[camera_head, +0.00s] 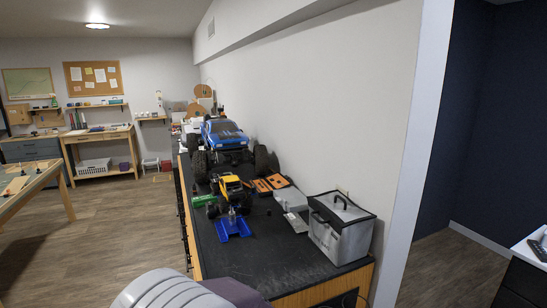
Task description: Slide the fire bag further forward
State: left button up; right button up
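The fire bag (340,232) looks like a silver-grey box-shaped bag with black edging and a dark handle on top. It stands upright at the near right end of the black workbench (270,262), close to the white wall. No gripper touches it in this view. Neither of my grippers is in view. A grey ribbed shape and a dark purple shape at the bottom edge may be parts of my own body.
Left of the bag are a grey open case (291,202), a blue stand (232,226), a yellow crawler (231,187) and orange parts (270,184). A blue truck (224,137) stands farther back. The bench's near-left surface is clear. A wooden table (30,188) stands left.

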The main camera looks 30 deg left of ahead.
aim_at(346, 245)
jog(key=i+l+u, duration=0.25)
jog(key=u, duration=0.15)
jog(key=i+l+u, duration=0.2)
jog(key=l+u, duration=0.15)
jog(key=i+l+u, duration=0.15)
jog(key=l+u, duration=0.25)
jog(key=l, duration=0.15)
